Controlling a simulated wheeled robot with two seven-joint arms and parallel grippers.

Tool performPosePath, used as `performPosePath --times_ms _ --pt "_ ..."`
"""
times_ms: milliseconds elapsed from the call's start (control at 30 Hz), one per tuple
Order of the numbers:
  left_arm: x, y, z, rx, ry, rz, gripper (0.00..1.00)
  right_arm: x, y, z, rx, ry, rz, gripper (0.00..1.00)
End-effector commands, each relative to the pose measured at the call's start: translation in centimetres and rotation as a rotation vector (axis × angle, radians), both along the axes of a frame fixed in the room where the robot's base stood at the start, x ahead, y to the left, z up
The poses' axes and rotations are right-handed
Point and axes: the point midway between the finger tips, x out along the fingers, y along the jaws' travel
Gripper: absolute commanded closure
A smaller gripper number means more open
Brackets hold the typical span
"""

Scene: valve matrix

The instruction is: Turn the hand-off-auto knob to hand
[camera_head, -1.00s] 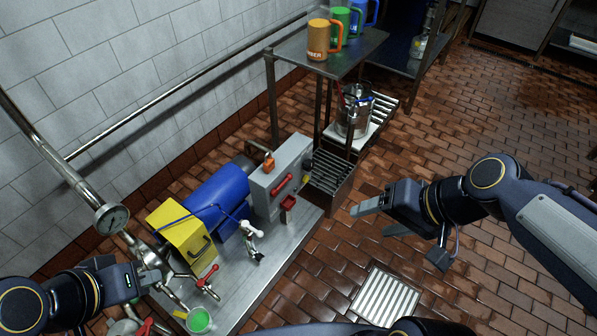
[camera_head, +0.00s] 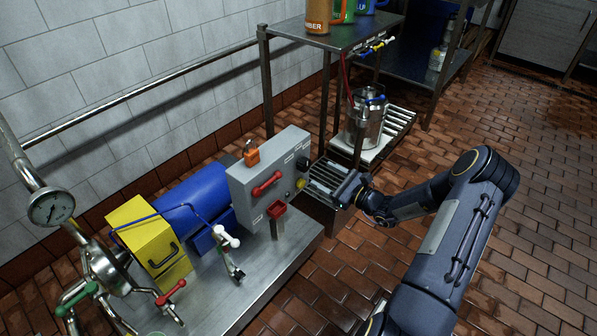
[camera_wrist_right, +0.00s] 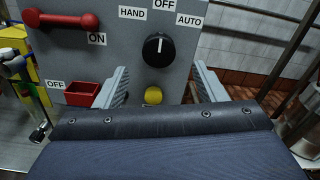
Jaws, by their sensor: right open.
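The black hand-off-auto knob (camera_wrist_right: 157,49) is on the grey control box, with its white mark pointing up at OFF. HAND is printed to its upper left and AUTO to its upper right. It also shows small and dark in the head view (camera_head: 302,163). My right gripper (camera_wrist_right: 162,83) is open and empty, its two fingers apart below and either side of the knob, not around it. In the head view my right gripper (camera_head: 332,186) is just right of the box's labelled face. My left gripper is out of view.
A yellow button (camera_wrist_right: 153,95) sits under the knob.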

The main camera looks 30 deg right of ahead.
Motion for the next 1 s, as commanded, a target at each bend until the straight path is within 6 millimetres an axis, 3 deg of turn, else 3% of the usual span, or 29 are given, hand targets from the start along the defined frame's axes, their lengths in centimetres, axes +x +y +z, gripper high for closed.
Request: performPosePath --times_ms 400,800,1000 --pt "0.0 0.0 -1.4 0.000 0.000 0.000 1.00 5.7 2.6 0.1 -0.003 -0.002 0.007 0.36" --pt "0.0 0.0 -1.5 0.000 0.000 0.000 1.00 6.6 2.9 0.2 -0.003 -0.001 0.006 0.36" --pt "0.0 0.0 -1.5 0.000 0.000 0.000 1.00 6.5 2.9 0.2 -0.003 -0.001 0.006 0.62"
